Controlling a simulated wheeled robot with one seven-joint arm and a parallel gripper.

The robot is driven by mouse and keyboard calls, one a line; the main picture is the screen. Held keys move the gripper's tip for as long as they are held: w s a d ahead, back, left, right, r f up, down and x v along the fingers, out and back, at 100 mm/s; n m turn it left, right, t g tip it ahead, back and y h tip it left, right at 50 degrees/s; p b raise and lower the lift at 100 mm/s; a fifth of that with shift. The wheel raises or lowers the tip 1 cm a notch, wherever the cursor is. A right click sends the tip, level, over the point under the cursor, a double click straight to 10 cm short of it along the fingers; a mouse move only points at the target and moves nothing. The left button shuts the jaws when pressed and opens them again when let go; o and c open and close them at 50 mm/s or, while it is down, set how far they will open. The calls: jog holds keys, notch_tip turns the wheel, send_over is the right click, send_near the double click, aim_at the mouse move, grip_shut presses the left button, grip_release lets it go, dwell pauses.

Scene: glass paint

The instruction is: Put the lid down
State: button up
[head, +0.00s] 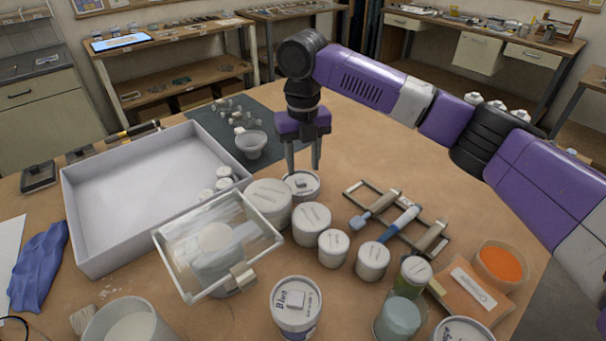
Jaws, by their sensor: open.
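My gripper (303,170) points straight down near the middle of the table, with its two fingers apart.
White lidded tubs (311,222) crowd close to the gripper. A clear box (177,240) stands front left, and a large white tray (72,205) lies behind it. A rack with brushes (352,190) lies right. An orange bowl (501,263) is far right. The table behind the rack is clear.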

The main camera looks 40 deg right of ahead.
aim_at(303, 180)
notch_tip(303, 180, up, 8)
jog(key=shift+b, duration=0.35)
dwell(0.4)
